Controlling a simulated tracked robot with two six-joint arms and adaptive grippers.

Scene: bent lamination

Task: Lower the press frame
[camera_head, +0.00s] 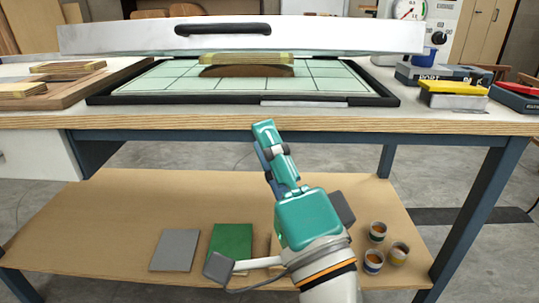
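The press frame (130,38) is a long white bar with a black handle (222,29) along its front. It is raised above the back of the press bed. The bed (150,85) is a pale green gridded sheet in a black rim on the workbench. A curved brown form (246,71) sits on the bed with light wood strips (245,58) over it, partly under the frame. My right gripper (264,128), teal, points up in front of the bench's front edge, well short of the handle. It is seen side-on, so its opening cannot be told. My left gripper is out of view.
Wood pieces on a board (100,85) lie at the bench's left. Boxes (432,75) and a yellow-topped block (454,92) stand at the right, near a blue cup (425,55). The lower shelf (130,200) holds a green panel (231,245), a grey panel (175,250) and small pots (377,232).

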